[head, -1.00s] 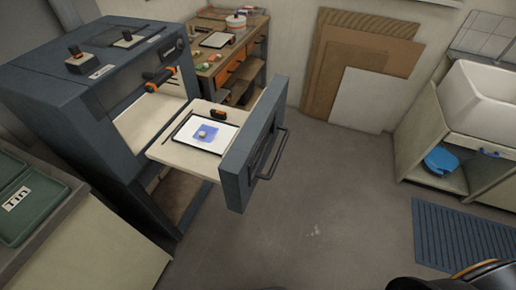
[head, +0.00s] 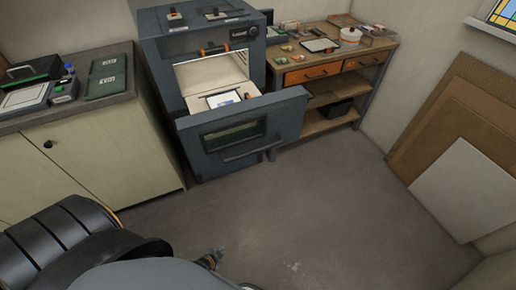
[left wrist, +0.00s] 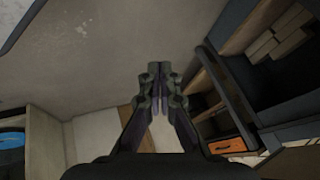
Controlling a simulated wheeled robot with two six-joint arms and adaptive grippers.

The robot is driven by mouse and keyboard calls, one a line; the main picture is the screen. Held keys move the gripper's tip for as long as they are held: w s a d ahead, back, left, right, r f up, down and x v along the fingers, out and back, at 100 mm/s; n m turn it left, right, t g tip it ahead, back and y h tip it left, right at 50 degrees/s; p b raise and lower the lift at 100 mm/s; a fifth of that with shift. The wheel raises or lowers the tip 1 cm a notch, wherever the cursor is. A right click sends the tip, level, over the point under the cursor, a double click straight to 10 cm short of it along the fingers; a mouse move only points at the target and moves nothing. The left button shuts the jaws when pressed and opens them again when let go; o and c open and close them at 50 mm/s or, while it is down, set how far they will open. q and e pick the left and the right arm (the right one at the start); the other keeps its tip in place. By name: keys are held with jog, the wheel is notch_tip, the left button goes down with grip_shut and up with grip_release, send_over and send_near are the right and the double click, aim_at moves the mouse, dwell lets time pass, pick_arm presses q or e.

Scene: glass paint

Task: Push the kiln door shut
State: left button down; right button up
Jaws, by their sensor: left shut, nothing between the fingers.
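The dark grey kiln (head: 157,48) stands against the back wall in the head view. Its door (head: 205,143), a dark panel with a small window and a bar handle, stands out in front, apart from the body. Behind it, the pale shelf (head: 196,103) carries a white sheet with a blue patch (head: 224,98). My left gripper (head: 212,257) is low over the floor, in front of the door and clear of it. In the left wrist view its fingers (left wrist: 160,77) are shut and empty. My right gripper is not in view.
A wooden workbench (head: 331,66) with orange drawers stands right of the kiln. A cream cabinet (head: 70,160) stands left of it. Boards (head: 467,190) lean on the right wall. The floor (head: 320,210) before the kiln is clear.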

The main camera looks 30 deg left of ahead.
aim_at(244, 138)
pick_arm(q)
jog(key=w+r+m+t+p, duration=0.1)
jog(key=w+r+m+t, duration=0.35)
jog(key=r, duration=0.75)
jog(key=w+r+m+t+p, duration=0.1)
jog(key=w+r+m+t, duration=0.35)
jog(key=r, duration=0.85)
jog(key=w+r+m+t+p, duration=0.1)
jog(key=w+r+m+t, duration=0.1)
jog(key=w+r, duration=0.75)
jog(key=w, duration=0.3)
jog(key=w+a+r+p, duration=0.1)
jog(key=w, duration=0.2)
jog(key=w+a+r+p, duration=0.1)
jog(key=w, duration=0.2)
jog(key=shift+a+r, duration=0.2)
jog(key=shift+a, duration=0.05)
jog(key=shift+w+a+y, duration=0.4)
jog(key=shift+a, duration=0.1)
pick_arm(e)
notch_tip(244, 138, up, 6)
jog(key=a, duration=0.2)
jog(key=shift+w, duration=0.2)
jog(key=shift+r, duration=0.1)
